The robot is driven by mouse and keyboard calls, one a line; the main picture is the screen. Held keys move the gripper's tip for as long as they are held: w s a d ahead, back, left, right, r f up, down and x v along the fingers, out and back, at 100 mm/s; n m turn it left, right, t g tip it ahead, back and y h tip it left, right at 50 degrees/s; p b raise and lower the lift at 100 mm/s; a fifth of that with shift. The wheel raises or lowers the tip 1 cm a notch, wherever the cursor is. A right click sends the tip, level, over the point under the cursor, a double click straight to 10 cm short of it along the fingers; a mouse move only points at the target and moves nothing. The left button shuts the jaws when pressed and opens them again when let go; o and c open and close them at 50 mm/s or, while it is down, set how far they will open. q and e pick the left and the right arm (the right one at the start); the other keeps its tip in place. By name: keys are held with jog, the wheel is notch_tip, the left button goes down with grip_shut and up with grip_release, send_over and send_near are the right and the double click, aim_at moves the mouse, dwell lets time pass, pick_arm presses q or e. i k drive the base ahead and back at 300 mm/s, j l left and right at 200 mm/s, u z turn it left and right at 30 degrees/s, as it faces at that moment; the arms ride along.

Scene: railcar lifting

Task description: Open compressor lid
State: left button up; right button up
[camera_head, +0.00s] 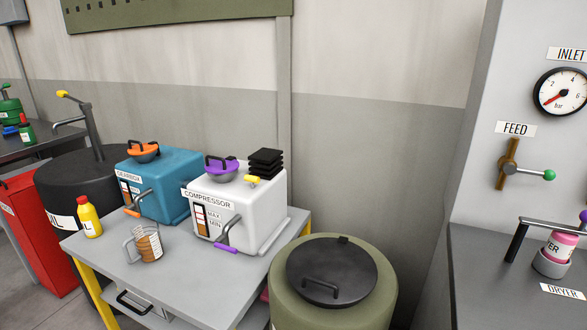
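The white compressor box (238,210) stands on the right part of the grey table, labelled "COMPRESSOR" with a MAX/MIN level gauge on its front. Its purple lid (221,171) with a dark handle (219,160) sits on top, and looks closed. A yellow part (251,179) and a black finned stack (265,163) are also on top. A lever with a purple grip (226,250) sticks out at the front. Neither of my grippers shows in the head view.
A blue gearbox (172,178) with an orange lid stands left of the compressor. A measuring jug (149,246) and yellow bottle (89,217) stand on the grey table (195,270). A green drum (370,290) stands close at right, a black drum (70,180) behind left.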

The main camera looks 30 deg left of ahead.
aim_at(219, 165)
jog(key=u, duration=1.15)
